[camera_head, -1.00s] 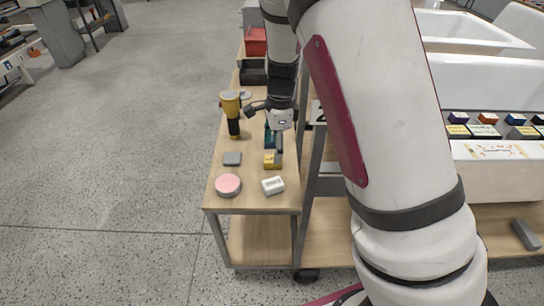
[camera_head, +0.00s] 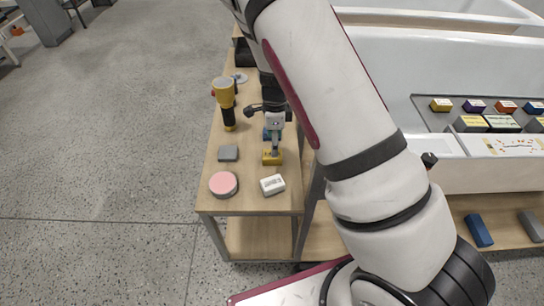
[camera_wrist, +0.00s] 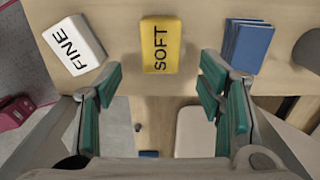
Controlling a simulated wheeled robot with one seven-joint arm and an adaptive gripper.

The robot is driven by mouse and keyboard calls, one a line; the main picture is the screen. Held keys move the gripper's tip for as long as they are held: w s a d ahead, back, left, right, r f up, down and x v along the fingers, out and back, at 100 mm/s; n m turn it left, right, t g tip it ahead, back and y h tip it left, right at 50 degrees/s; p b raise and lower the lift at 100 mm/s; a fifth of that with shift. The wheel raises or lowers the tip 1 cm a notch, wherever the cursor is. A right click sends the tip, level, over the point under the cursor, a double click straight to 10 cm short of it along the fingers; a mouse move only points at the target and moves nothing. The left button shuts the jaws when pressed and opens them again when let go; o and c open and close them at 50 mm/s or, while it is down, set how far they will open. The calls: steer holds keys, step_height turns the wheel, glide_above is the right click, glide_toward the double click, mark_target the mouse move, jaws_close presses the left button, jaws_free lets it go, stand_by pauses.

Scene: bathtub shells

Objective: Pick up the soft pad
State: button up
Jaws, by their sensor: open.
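The soft pad is a yellow block marked SOFT (camera_wrist: 161,45), lying on the wooden cart top. In the head view it is the small yellow block (camera_head: 272,159) below my gripper (camera_head: 274,148), partly covered by a finger. In the wrist view my open gripper (camera_wrist: 160,76) has green-padded fingers to the left and right, wider apart than the pad. The pad lies just beyond the fingertips, roughly centred between them. Nothing is held. I cannot tell the exact height of the fingers above the cart top.
A white block marked FINE (camera_wrist: 74,45) lies left of the pad, and blue pads (camera_wrist: 248,46) lie to its right. The cart also holds a pink disc (camera_head: 223,184), a grey block (camera_head: 228,153) and a yellow-black tool (camera_head: 226,102). A bathtub shell (camera_head: 400,75) stands to the right.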

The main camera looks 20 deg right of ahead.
steer(key=shift+w+a+f, duration=0.1)
steer(key=shift+a+f, duration=0.05)
steer(key=shift+f, duration=1.55)
steer(key=shift+w+a+f, duration=0.1)
steer(key=shift+a+f, duration=0.05)
steer(key=shift+f, duration=1.55)
steer(key=shift+c, duration=0.3)
steer(key=c, duration=1.2)
